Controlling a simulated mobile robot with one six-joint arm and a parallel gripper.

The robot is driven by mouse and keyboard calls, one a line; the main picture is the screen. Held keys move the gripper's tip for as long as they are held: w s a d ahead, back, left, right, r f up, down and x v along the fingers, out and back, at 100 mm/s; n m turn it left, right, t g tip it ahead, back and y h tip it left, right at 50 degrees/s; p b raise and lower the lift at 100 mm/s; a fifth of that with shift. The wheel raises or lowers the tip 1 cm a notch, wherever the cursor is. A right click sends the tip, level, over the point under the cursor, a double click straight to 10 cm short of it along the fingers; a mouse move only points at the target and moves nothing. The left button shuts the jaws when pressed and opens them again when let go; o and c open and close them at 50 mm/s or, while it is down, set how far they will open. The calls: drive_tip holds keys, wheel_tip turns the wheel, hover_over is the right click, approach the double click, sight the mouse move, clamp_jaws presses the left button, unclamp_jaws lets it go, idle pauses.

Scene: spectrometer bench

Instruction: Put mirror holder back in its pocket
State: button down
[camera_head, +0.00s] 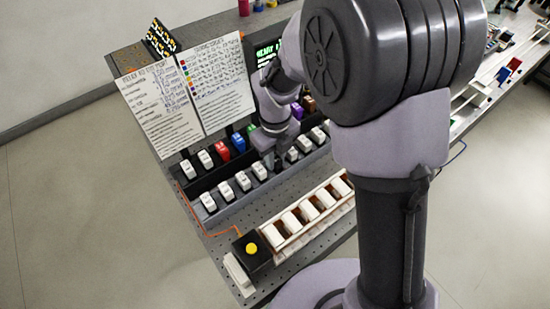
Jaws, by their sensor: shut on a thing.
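My gripper (274,162) points down over the front row of a dark grey rack. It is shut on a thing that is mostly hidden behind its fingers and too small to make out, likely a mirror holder. White holders (243,181) stand upright in pockets of this front row, several on the left of my gripper and several more (304,144) on its right. The pocket under my gripper is hidden, so I cannot tell whether the held thing is in it or above it. The rack's front wall (235,205) shows below the row.
Behind stands a row with white, red (222,152), blue (238,142), green and purple (297,110) pieces. Two written sheets (160,105) stand at the back left. In front are a tray (276,239) of white pieces and a black box (254,262) with a yellow button. My arm covers the right.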

drive_tip(key=shift+f, duration=0.15)
drive_tip(key=c, duration=1.3)
unclamp_jaws()
wheel_tip(320, 180, up, 12)
drive_tip(key=r+p, duration=0.1)
drive_tip(key=p, duration=0.3)
drive_tip(key=s+d+r+n+t, duration=0.2)
drive_tip(key=s+n, duration=0.3)
drive_tip(key=n, duration=0.3)
drive_tip(key=s+d+r+n+t+y, duration=0.1)
drive_tip(key=s+d+r+n+t, duration=0.1)
drive_tip(key=s+r+n, duration=0.3)
drive_tip(key=s+d+r+n+t+y, duration=0.1)
drive_tip(key=s+d+r+n, duration=0.3)
drive_tip(key=s+n, duration=0.3)
drive_tip(key=n, duration=0.4)
drive_tip(key=shift+d+r+n+t, duration=0.2)
drive_tip(key=shift+r+n+t, duration=0.05)
drive_tip(key=shift+n+t, duration=0.15)
